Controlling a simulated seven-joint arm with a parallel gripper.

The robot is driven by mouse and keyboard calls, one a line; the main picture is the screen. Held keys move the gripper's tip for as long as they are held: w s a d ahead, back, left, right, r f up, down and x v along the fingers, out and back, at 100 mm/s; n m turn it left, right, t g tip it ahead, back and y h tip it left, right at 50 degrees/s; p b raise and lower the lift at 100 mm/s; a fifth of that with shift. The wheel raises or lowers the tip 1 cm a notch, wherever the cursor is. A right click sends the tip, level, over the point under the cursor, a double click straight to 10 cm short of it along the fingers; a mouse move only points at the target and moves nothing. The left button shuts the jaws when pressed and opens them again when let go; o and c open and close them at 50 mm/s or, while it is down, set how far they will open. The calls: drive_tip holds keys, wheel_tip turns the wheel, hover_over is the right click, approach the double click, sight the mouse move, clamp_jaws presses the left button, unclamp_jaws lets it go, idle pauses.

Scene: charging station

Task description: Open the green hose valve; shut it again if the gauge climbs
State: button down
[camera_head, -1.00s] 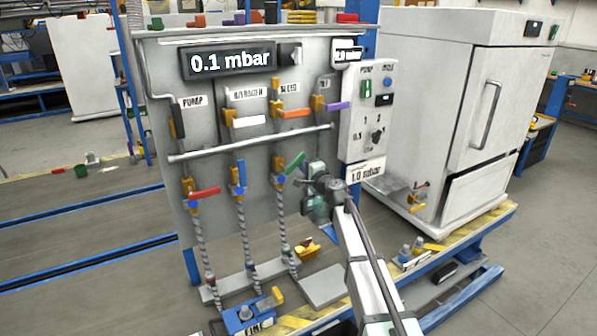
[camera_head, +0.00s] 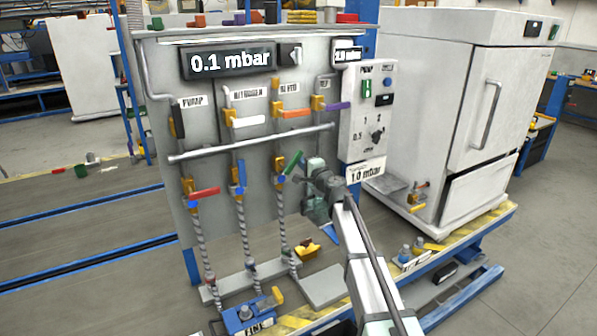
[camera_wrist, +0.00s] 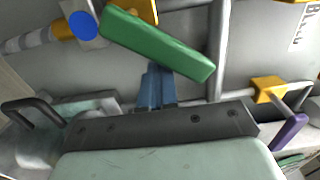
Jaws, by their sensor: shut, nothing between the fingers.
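The green valve handle (camera_head: 293,163) slants steeply up to the right on the right-hand hose line of the panel. In the wrist view the green handle (camera_wrist: 157,45) crosses the top middle, beside a blue round cap. My gripper (camera_head: 298,178) is shut and empty, just right of and below the handle. In the wrist view its closed blue fingers (camera_wrist: 153,75) end at the handle's lower edge; I cannot tell whether they touch it. The large gauge display (camera_head: 229,61) reads 0.1 mbar.
A red handle (camera_head: 205,192) and a blue handle (camera_head: 237,190) are on the hose lines to the left. A white cabinet (camera_head: 430,90) stands on the right.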

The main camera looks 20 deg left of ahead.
drive_tip(key=shift+r, duration=0.15)
drive_tip(key=shift+s+a+r, duration=0.2)
drive_tip(key=shift+r, duration=0.35)
drive_tip(key=shift+s+a+r, duration=0.25)
drive_tip(key=shift+r, duration=0.15)
idle(0.3)
